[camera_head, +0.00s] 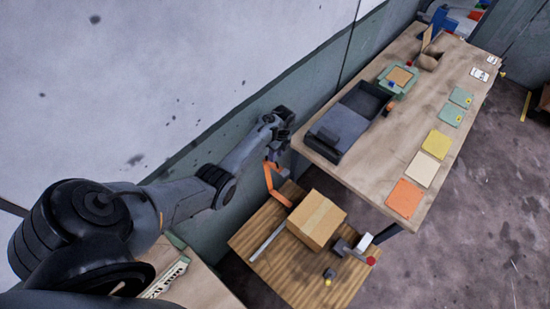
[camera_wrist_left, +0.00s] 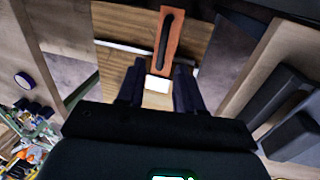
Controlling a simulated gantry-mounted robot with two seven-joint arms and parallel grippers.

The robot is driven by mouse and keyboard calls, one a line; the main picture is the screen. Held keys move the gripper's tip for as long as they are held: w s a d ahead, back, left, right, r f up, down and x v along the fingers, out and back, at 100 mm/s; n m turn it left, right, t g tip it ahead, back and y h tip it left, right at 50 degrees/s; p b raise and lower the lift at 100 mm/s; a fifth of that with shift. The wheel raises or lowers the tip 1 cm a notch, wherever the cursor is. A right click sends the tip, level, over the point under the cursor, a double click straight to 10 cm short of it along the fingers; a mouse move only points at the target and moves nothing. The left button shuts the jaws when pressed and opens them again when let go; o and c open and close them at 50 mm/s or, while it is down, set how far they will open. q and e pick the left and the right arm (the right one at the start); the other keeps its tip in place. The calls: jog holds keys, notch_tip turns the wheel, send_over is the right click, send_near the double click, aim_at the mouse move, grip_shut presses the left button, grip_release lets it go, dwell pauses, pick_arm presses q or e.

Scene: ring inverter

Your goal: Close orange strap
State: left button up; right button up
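The orange strap (camera_head: 269,178) is a bent orange band at the back left of the small wooden table, beside a closed cardboard box. Its upper part stands up and its lower part slants down toward the table. In the left wrist view the strap (camera_wrist_left: 172,30) shows as an orange bar with a long dark slot, beyond the fingertips. My left gripper (camera_head: 278,122) is above the strap's upper end. In its wrist view the left gripper (camera_wrist_left: 158,78) has its fingers apart, with nothing clearly held. My right gripper is in neither view.
The cardboard box (camera_head: 317,219) stands on the small table (camera_head: 310,283), with a grey bar (camera_head: 267,243) and a red-knobbed device (camera_head: 354,246) nearby. The higher workbench (camera_head: 400,140) on the right carries a dark grey bin (camera_head: 335,150) and colored sheets. A wall runs behind my left arm.

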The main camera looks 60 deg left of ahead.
pick_arm(q)
jog(key=shift+s+f, duration=0.15)
jog(key=shift+f, duration=0.55)
jog(key=shift+s+f, duration=0.1)
jog(key=shift+f, duration=0.6)
jog(key=shift+c, duration=0.5)
grip_shut()
